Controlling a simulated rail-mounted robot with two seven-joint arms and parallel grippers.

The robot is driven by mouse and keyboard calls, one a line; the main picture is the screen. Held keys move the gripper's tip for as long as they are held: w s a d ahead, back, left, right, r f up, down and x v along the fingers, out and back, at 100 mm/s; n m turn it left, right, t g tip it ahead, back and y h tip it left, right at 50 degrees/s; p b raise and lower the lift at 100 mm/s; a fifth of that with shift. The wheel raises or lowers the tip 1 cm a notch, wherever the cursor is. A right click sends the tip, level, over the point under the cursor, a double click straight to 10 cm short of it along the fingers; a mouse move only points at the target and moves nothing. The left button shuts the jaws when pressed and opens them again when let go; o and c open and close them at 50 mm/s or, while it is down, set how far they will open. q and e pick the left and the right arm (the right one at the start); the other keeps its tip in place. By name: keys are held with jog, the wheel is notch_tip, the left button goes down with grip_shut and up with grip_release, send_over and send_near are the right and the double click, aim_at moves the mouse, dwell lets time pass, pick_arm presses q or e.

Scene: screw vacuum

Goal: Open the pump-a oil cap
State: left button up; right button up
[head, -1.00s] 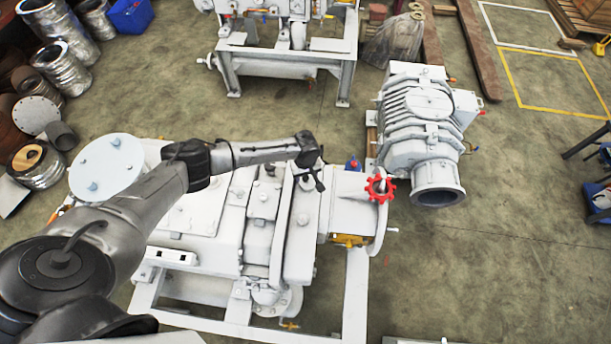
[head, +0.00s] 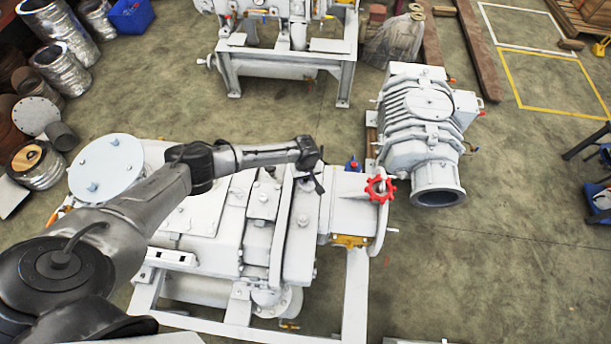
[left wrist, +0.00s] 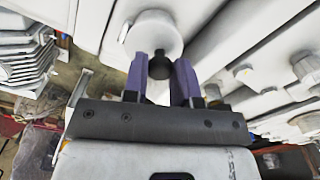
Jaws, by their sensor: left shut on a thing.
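The white pump (head: 205,210) on its white frame fills the middle of the head view. My left gripper (head: 319,184) is over its right part, between the white housing and the red handwheel (head: 380,189). In the left wrist view, the purple fingers of my left gripper (left wrist: 162,78) are shut on a small dark knob (left wrist: 160,67). The knob stands in front of a round white cap-like part (left wrist: 154,36); whether the two are joined cannot be told. In the head view the gripped part is hidden by the gripper. My right gripper is not in view.
A ribbed white pump unit (head: 418,115) stands on the floor to the right. Another white machine on a frame (head: 285,65) is at the back. Metal drums (head: 55,70) and a blue bin (head: 130,17) are at the left. The floor at right is mostly clear.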

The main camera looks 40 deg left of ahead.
pick_arm(q)
jog(key=shift+c, duration=0.6)
jog(key=shift+d+r+p, duration=0.15)
jog(key=shift+r+p, duration=0.1)
jog(key=shift+p, duration=0.45)
jog(key=shift+w+d+r+g+y+p, duration=0.2)
jog(key=shift+g+y+p, duration=0.35)
jog(key=shift+p, duration=0.45)
jog(key=shift+d+r+y, duration=0.1)
jog(key=shift+d+y, duration=0.1)
jog(key=shift+y, duration=0.15)
jog(key=shift+w+d+g+y, duration=0.1)
jog(key=shift+w+g+y, duration=0.1)
jog(key=shift+g+y, duration=0.15)
jog(key=shift+w+d+g+y, duration=0.25)
jog(key=shift+g+y, duration=0.15)
jog(key=shift+y, duration=0.15)
jog(key=shift+w+d+r+g+y+b, duration=0.15)
jog(key=shift+d+g+y+b, duration=0.15)
jog(key=shift+y+b, duration=0.35)
jog(key=shift+w+d+r+g+y+b, duration=0.15)
jog(key=shift+g+y+b, duration=0.3)
jog(key=shift+b, duration=0.3)
